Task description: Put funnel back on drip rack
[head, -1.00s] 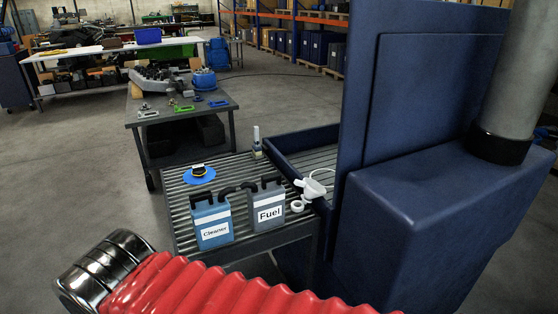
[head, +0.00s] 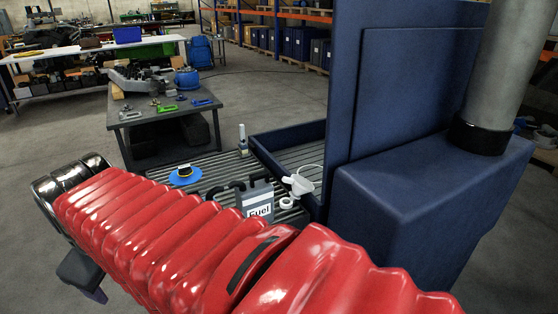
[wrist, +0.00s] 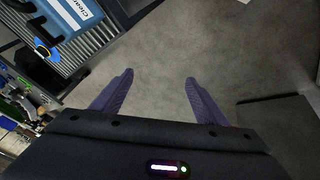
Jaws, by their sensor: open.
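A white funnel (head: 299,186) lies at the right side of a slatted metal rack (head: 212,165), by the near corner of a blue slatted basin (head: 262,153). I cannot tell whether it rests on the rack or the basin's rim. My gripper is open and empty in the wrist view (wrist: 160,77), with bare floor between its purple fingers. In the head view, a purple fingertip shows low at the left, and my red arm covers the rack's front. The funnel is not in the wrist view.
A grey Fuel can (head: 257,198) stands just left of the funnel, beside a white ring (head: 287,203). A blue Cleaner can (wrist: 70,18) is at the wrist view's upper left. A tall blue panel (head: 345,80) rises right of the funnel.

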